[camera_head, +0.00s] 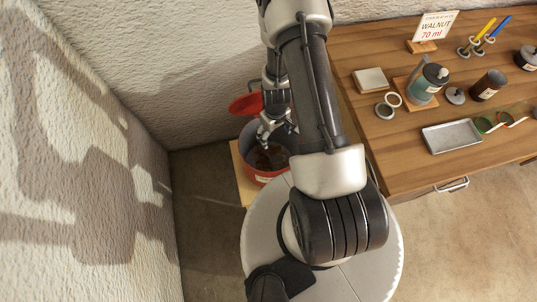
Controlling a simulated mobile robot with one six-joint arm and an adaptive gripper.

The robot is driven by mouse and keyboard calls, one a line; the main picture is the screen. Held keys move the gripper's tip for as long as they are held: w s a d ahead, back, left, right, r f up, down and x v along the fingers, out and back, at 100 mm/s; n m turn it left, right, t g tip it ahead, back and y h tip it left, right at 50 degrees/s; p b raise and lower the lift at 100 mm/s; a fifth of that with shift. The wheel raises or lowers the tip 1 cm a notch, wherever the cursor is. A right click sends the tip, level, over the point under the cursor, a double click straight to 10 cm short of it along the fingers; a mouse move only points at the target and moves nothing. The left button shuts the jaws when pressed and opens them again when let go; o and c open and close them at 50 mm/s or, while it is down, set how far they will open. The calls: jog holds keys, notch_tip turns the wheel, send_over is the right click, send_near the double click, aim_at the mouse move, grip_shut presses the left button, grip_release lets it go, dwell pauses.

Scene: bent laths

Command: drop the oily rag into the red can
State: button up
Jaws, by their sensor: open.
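The red can (262,179) stands on a wooden board on the floor, in the corner left of the bench. Its red lid (244,104) is raised at the back. A dark brown shape lies inside the can and looks like the oily rag (270,158); its details are too small to be sure. My gripper (268,143) is over the can's mouth, pointing down, with its fingers open and apparently empty. My arm hides the can's right side and part of the gripper.
The wooden bench (385,168) at right holds a metal tray (452,136), a teal jar (427,84), a dark cup (489,85), rings and a "WALNUT 70 ml" sign (434,30). Plaster walls close in at the left and back. A drawer handle (452,185) sticks out from the bench front.

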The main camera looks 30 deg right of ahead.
jog(key=shift+r, duration=0.15)
notch_tip(320, 180, up, 5)
jog(key=p, duration=0.5)
jog(key=shift+r, duration=0.1)
dwell(0.3)
notch_tip(320, 180, up, 12)
jog(key=shift+r, duration=0.1)
dwell(0.4)
dwell(0.3)
